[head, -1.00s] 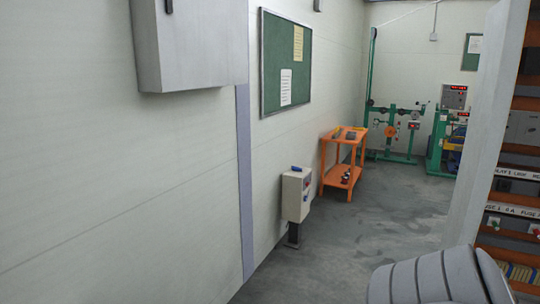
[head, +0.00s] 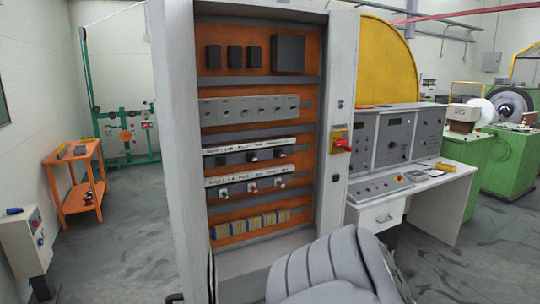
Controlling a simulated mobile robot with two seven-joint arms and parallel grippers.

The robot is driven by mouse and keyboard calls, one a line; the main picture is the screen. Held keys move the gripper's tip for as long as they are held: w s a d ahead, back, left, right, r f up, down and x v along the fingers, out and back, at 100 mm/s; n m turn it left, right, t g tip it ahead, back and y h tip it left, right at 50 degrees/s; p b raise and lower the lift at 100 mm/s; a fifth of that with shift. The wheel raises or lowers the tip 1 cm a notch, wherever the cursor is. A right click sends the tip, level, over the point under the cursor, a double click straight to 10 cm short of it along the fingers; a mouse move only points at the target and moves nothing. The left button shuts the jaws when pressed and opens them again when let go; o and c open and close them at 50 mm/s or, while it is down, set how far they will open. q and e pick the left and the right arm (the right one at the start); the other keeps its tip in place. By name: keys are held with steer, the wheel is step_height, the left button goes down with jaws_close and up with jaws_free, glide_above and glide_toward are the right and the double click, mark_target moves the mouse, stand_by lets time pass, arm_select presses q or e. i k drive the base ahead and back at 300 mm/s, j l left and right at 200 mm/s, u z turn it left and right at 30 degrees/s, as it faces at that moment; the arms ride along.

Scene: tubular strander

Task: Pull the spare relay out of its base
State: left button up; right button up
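An open electrical cabinet (head: 178,150) with orange back panel stands in the middle of the head view. Two white label strips cross it, an upper one (head: 258,144) and a lower one (head: 250,175); their lettering is too small to read surely. Small dark devices (head: 252,156) sit under the upper strip, and small devices with red, green and pale parts (head: 252,187) under the lower strip. I cannot tell which one is the spare relay or its base. Neither of my grippers is in view.
Right of the cabinet is a control desk (head: 410,188) with grey instrument panels and a red-handled switch (head: 340,141) on the cabinet side. An orange trolley (head: 78,183) and a grey floor box (head: 28,240) stand left. Floor between trolley and cabinet is clear.

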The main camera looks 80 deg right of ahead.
mark_target(281, 154)
steer(key=z, duration=2.65)
steer(key=i+l+z, duration=0.25)
steer(key=i, duration=0.3)
steer(key=i+l+z, duration=0.3)
steer(key=i, duration=0.3)
steer(key=i+z, duration=0.25)
steer(key=i, duration=0.35)
